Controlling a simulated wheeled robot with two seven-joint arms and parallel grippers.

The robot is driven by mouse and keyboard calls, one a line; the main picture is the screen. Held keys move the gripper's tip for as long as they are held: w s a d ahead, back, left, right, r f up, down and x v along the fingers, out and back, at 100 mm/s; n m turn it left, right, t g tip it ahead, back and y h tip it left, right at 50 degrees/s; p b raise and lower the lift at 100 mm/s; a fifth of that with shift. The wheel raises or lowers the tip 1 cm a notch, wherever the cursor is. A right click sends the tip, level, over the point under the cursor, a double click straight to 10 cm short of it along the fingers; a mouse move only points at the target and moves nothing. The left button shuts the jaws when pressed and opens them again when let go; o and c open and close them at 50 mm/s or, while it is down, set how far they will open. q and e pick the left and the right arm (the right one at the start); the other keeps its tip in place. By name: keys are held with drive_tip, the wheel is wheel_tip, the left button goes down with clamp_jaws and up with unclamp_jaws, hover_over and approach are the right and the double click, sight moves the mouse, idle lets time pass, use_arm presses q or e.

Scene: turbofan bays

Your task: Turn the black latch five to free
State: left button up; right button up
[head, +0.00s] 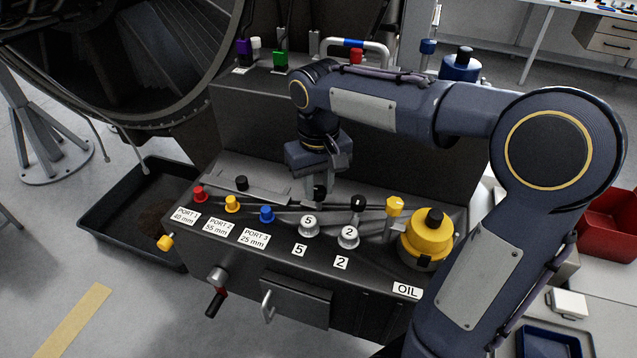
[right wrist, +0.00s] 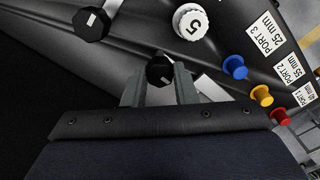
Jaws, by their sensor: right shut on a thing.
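The black latch five (head: 320,192) is a small black knob just behind the white dial marked 5 (head: 309,227) on the dark sloped panel. In the right wrist view, the black latch five (right wrist: 160,69) sits between the two grey fingers. My right gripper (head: 319,186) reaches down from above and is shut on this knob. The white dial 5 (right wrist: 190,22) lies just beyond it, apart from the fingers. A second black latch (head: 357,203) stands behind the white dial marked 2 (head: 348,236) and is not touched. My left gripper is not in view.
Red, yellow and blue port plugs (head: 266,214) line the panel to the left. A yellow OIL cap (head: 426,238) stands to the right, close to my right arm.

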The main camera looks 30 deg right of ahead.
sight(319, 189)
drive_tip(key=o, duration=1)
drive_tip(key=shift+r, duration=0.1)
wheel_tip(319, 189, up, 8)
drive_tip(key=shift+f, duration=0.15)
